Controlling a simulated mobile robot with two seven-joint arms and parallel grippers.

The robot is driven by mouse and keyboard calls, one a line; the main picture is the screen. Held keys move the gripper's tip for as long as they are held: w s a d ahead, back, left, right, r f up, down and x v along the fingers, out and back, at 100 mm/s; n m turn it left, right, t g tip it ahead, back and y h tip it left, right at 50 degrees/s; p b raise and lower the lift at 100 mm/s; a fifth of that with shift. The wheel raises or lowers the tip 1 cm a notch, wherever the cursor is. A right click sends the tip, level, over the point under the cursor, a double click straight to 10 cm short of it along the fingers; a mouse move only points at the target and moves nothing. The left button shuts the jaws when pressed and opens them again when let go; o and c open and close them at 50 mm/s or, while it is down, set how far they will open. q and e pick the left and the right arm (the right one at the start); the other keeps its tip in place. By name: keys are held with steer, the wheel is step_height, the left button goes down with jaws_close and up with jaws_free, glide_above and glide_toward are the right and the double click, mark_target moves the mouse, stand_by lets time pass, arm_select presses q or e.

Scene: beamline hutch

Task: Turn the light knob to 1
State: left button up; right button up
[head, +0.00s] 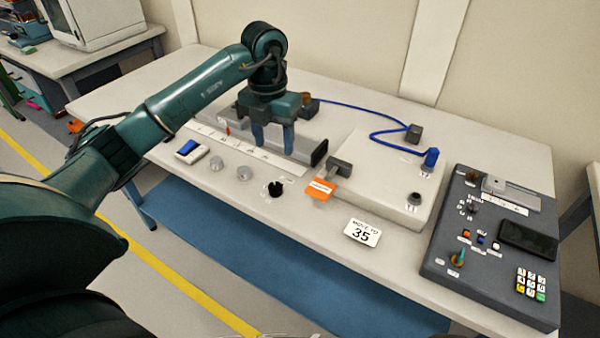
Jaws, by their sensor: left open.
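A dark control panel (437,238) lies at the right end of the table. On its left side sits a small dark knob (470,209) with marks around it. Another round knob (472,177) is above it, and a teal and orange knob (457,258) is near the lower left. The labels are too small to tell which one is the light knob or its setting. My left gripper (273,146) points down with its blue fingers apart and empty, over the grey rail at the table's middle, well left of the panel. My right gripper is not in view.
A white plate (380,190) with a blue cable, an orange tag (320,189) and a sign reading 35 (362,232) lie between gripper and panel. Several small knobs lie at the front. The panel also carries a slider (500,190), a dark screen (528,240) and a keypad (531,284).

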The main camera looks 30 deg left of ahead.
mark_target(275, 185)
arm_select(q)
steer(key=f, duration=1.2)
steer(key=shift+a+f+p, duration=0.25)
steer(key=shift+f+p, duration=0.05)
steer(key=shift+f, duration=0.1)
steer(key=shift+c, duration=0.4)
steer(key=c, duration=0.9)
